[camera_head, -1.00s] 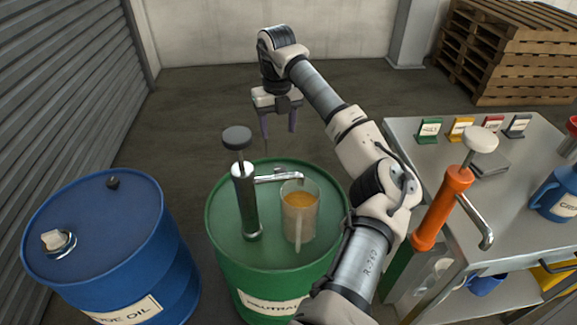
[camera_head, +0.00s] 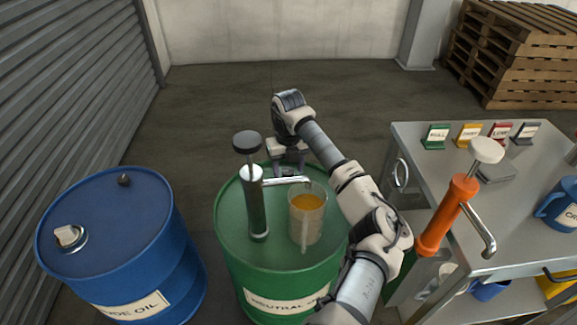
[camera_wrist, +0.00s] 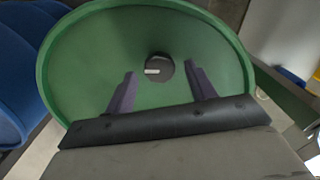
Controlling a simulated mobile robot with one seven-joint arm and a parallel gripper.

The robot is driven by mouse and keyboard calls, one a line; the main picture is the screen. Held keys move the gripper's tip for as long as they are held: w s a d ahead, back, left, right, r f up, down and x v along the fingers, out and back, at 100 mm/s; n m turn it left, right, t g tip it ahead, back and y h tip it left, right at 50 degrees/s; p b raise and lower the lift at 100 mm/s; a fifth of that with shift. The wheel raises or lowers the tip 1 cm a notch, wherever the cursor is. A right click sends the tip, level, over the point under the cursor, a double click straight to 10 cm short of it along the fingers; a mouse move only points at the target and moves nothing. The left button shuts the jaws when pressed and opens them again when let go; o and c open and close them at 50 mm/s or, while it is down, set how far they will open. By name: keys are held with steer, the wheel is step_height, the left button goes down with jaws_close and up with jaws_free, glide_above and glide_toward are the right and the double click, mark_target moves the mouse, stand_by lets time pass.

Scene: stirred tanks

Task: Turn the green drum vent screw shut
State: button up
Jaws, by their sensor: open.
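The green drum (camera_head: 232,225) stands upright in the middle of the head view. Its top also fills much of the wrist view (camera_wrist: 90,70). The vent screw (camera_wrist: 159,67) is a round dark knob with a pale bar mark on the drum top. In the head view the screw is hidden behind the pump spout and my gripper. My gripper (camera_head: 288,172) is over the far part of the drum top, pointing down. In the wrist view my gripper (camera_wrist: 160,90) is open, with its two purple fingers on either side below the knob and no visible contact.
A dark pump (camera_head: 256,205) stands on the drum, its spout over a jug (camera_head: 306,218) of amber liquid. A blue drum (camera_head: 110,235) is at left. A grey bench (camera_head: 440,160) with an orange pump (camera_head: 447,213) is at right. Open floor lies behind.

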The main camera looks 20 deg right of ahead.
steer(key=shift+f, duration=0.1)
steer(key=c, duration=1)
steer(key=shift+o, duration=0.2)
steer(key=m, duration=0.4)
steer(key=shift+m+p, duration=0.3)
steer(key=shift+p, duration=0.05)
steer(key=m, duration=0.4)
steer(key=shift+w+a+p, duration=0.1)
steer(key=shift+p, duration=0.3)
steer(key=m+p, duration=0.1)
steer(key=m, duration=0.4)
steer(key=shift+w+m+p, duration=0.15)
steer(key=shift+m+p, duration=0.3)
steer(key=shift+m, duration=1.75)
